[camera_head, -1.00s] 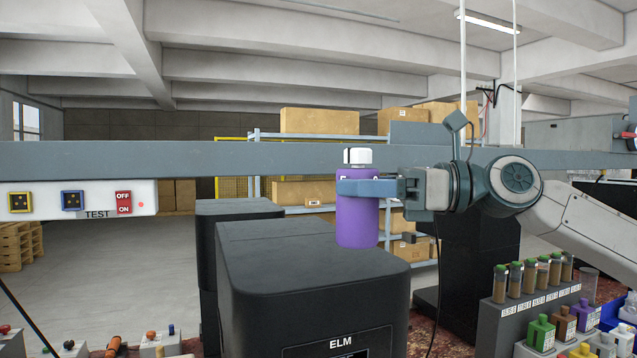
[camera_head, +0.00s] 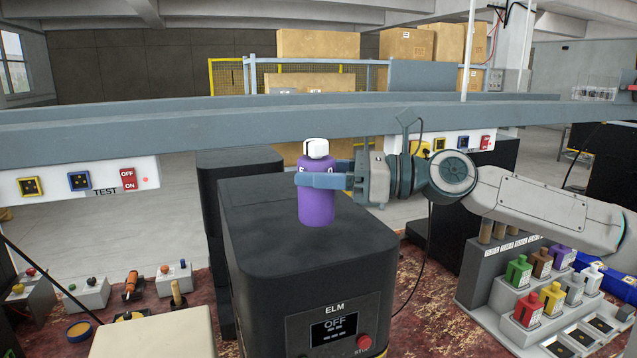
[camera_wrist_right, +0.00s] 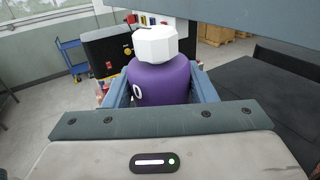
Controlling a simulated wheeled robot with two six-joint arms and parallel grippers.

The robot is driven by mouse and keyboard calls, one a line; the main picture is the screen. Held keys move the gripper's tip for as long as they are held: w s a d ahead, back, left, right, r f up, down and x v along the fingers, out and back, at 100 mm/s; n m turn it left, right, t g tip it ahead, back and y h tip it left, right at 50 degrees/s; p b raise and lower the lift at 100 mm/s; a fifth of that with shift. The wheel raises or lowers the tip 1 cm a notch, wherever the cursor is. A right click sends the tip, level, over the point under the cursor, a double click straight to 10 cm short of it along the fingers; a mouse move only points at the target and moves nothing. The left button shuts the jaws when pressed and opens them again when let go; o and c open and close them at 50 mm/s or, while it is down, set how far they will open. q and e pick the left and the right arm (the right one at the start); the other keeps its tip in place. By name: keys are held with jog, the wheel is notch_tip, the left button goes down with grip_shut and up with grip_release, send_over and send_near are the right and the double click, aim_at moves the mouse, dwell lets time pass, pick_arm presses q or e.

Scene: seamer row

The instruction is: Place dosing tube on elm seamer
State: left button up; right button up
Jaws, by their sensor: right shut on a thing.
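The ELM seamer (camera_head: 275,255) is a black block-shaped machine with rounded edges, in the middle of the head view. Its front panel reads ELM and OFF. My right gripper (camera_head: 318,180) is shut on a purple bottle (camera_head: 316,208) with a white cap. The bottle is upright and over the seamer's top in the picture; I cannot tell whether its base touches. The purple bottle also shows between the fingers in the right wrist view (camera_wrist_right: 160,82). Several brown-filled tubes (camera_head: 487,232) in a grey rack are partly hidden behind my right arm. My left gripper is not in view.
A grey beam (camera_head: 200,127) crosses behind the seamer, with a TEST switch panel (camera_head: 90,184) hanging at left. Several coloured bottles (camera_head: 551,298) stand at right. Small button boxes (camera_head: 90,292) stand at left. A cream block (camera_head: 155,335) is at the front.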

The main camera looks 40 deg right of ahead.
aim_at(319, 195)
jog(key=shift+d+f+b, duration=0.1)
jog(key=shift+f+b, duration=1.3)
jog(key=shift+f, duration=0.3)
jog(key=shift+f, duration=0.1)
jog(key=o, duration=1)
jog(key=shift+o, duration=0.2)
